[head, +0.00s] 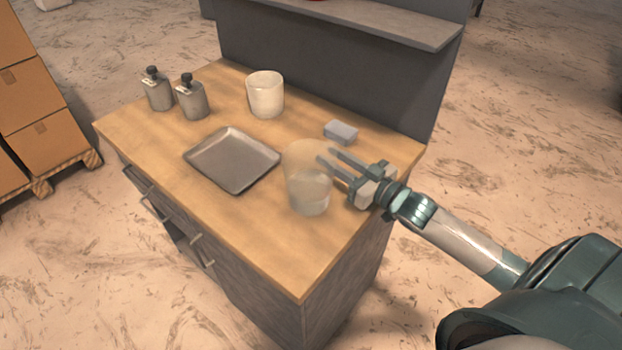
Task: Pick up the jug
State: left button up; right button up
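A translucent, frosted jug (307,183) stands upright on the wooden counter near its front right corner. My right gripper (326,155) reaches in from the right at the jug's upper right side. Its two fingers are apart, with their tips overlapping the jug's rim in the picture. I cannot tell whether the fingers touch the jug or straddle its wall. My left gripper is not in view.
The wooden counter (235,245) also holds a grey metal tray (232,160), a cream cup-like container (265,95), two grey flasks (192,98) and a small grey block (341,132) close behind my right gripper. A dark back panel with a shelf (390,22) rises behind.

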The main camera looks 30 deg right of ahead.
grip_shut()
jog(key=shift+r, duration=0.15)
dwell(1.0)
